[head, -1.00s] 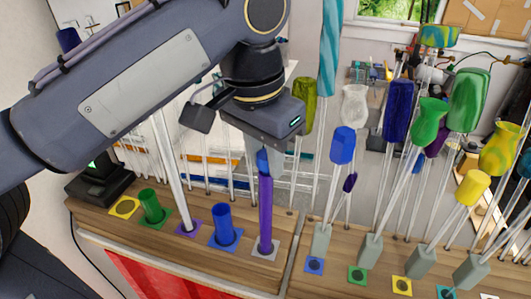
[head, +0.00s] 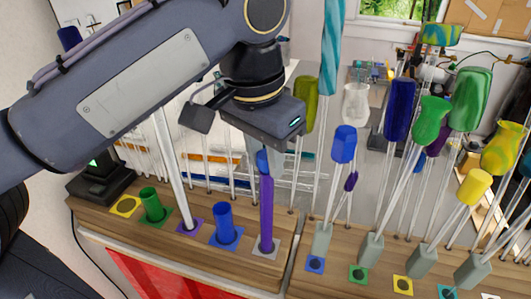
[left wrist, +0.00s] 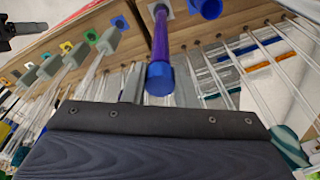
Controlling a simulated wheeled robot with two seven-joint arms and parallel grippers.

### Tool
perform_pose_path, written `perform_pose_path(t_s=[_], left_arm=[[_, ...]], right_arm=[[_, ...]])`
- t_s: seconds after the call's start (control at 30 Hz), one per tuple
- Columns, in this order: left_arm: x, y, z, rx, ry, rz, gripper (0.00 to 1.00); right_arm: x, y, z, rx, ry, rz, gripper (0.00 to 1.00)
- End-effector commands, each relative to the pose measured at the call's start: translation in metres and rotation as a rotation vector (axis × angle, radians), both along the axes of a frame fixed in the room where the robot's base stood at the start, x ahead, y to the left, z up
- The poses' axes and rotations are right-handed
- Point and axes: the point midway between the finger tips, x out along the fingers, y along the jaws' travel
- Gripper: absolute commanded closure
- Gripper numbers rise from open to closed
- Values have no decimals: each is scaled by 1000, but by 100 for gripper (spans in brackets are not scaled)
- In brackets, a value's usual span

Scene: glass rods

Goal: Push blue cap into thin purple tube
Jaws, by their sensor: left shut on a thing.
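The thin purple tube (head: 266,210) stands upright in a pale square socket on the wooden rack. The blue cap (head: 262,161) is at the tube's top end, in line with it and seemingly touching it. How deep the cap sits cannot be told. My left gripper (head: 262,152) is above the tube, shut on the blue cap; its body hides part of the grip. In the left wrist view, the cap (left wrist: 160,78) shows large between the grey fingers, with the purple tube (left wrist: 161,40) running away behind it.
A wider blue tube (head: 224,222) and a short green tube (head: 151,204) stand left of the purple tube.

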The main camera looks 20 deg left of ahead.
Motion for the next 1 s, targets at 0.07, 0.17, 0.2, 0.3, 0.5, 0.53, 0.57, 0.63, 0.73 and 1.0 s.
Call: perform_pose_path(t_s=[0.07,0.17,0.2,0.3,0.5,0.53,0.57,0.63,0.73,1.0], left_arm=[[0,0,-2,0,0,0,99],[0,0,-4,0,0,0,99],[0,0,-5,0,0,0,99],[0,0,-7,0,0,1,99],[0,0,-10,0,0,1,72],[0,0,-10,0,0,1,68],[0,0,-10,0,0,1,66],[0,0,-10,0,0,1,66],[0,0,-10,0,0,0,66],[0,0,-10,0,0,0,66]], right_arm=[[0,0,-2,0,0,0,70],[0,0,-3,0,0,0,70],[0,0,-4,0,0,0,70],[0,0,-5,0,0,0,70],[0,0,-7,0,0,0,70],[0,0,-7,0,0,0,70],[0,0,-7,0,0,0,70],[0,0,-7,0,0,0,70],[0,0,-7,0,0,0,70],[0,0,-7,0,0,0,70]])
